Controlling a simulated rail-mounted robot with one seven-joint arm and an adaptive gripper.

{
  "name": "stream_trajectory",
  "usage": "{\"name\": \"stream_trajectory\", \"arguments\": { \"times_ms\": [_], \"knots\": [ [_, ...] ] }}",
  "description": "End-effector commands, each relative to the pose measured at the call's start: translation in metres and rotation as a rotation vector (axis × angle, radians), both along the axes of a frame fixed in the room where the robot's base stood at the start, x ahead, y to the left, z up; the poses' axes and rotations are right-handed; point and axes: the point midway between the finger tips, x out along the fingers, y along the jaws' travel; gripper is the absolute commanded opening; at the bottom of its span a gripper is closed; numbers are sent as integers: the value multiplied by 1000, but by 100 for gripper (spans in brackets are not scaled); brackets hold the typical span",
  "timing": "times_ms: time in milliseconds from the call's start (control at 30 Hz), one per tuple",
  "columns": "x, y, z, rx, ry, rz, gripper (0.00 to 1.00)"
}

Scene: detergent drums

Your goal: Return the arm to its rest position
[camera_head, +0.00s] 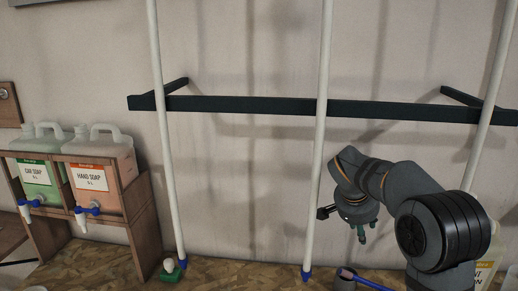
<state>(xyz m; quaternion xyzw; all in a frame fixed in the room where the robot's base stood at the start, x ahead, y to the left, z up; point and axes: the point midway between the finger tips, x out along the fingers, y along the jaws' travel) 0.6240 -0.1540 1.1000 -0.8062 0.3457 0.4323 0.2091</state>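My arm (400,190) is folded at the right of the view, bent at a large dark joint, in front of the wall. My gripper (362,234) hangs from its end and points down, above the wooden worktop and apart from it. Its greenish fingers look small and partly overlap, so I cannot tell whether they are open or shut. I see nothing held in them. The lower part of the arm runs out of the bottom of the frame.
A wooden rack (142,220) at left holds a car soap drum (36,174) and a hand soap drum (91,178) with taps. A container (486,272) is partly hidden behind my arm.

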Motion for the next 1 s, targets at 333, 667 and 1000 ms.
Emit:
{"name": "stream_trajectory", "arguments": {
  "times_ms": [333, 667, 1000],
  "knots": [
    [27, -28, -61, 0, 6, -2, 36],
    [40, -39, -102, 2, -1, -1, 36],
    [39, -39, -96, 1, 0, -1, 36]
  ]
}}
